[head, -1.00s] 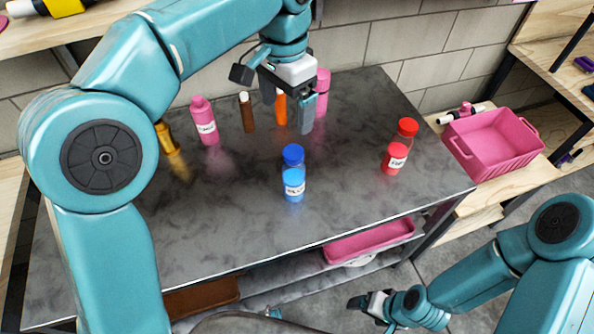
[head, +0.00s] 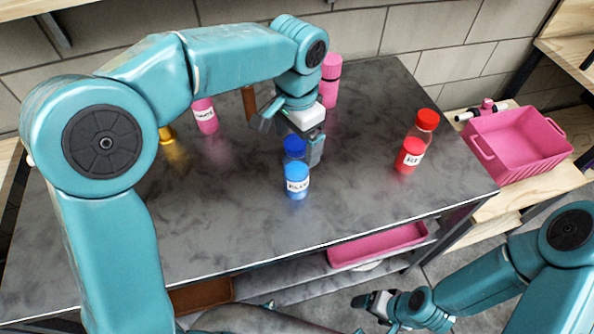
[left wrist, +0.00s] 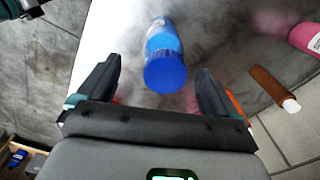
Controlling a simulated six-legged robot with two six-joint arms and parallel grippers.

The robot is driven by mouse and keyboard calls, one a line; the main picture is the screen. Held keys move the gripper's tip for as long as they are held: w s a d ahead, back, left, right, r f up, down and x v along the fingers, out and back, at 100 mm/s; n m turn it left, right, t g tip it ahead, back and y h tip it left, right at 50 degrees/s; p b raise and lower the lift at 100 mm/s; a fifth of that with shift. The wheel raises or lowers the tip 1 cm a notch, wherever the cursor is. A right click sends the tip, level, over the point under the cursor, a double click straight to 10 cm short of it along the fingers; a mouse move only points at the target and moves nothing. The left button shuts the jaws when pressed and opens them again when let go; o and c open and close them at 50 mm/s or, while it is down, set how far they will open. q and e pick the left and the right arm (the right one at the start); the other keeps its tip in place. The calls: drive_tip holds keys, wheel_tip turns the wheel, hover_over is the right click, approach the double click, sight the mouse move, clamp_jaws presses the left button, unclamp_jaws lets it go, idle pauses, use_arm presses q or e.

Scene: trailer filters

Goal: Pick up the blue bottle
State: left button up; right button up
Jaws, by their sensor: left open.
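The blue bottle (head: 297,181) stands upright on the dark marbled table, with a blue cap and a white label. In the head view my left gripper (head: 295,150) is just behind and above it, and a finger overlaps the cap region. In the left wrist view the blue bottle (left wrist: 165,62) lies ahead of the open fingers, its cap nearest, roughly centred between them. My left gripper (left wrist: 155,90) is open and holds nothing. My right gripper (head: 372,303) is low at the bottom, away from the table top; its jaw state is unclear.
A red bottle (head: 412,152) stands right of the blue one. A pink basket (head: 520,143) is on the right shelf. The table's front is clear.

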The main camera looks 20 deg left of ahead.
sight(296, 170)
use_arm(q)
drive_tip(key=shift+s+f, duration=0.1)
drive_tip(key=shift+f, duration=0.25)
drive_tip(key=f, duration=0.4)
drive_tip(key=shift+w+a, duration=0.3)
drive_tip(key=shift+w, duration=0.05)
drive_tip(key=shift+d+f, duration=0.15)
drive_tip(key=shift+f, duration=0.15)
drive_tip(key=shift+s, duration=0.1)
drive_tip(key=shift+c, duration=0.6)
drive_tip(key=shift+r, duration=0.1)
clamp_jaws()
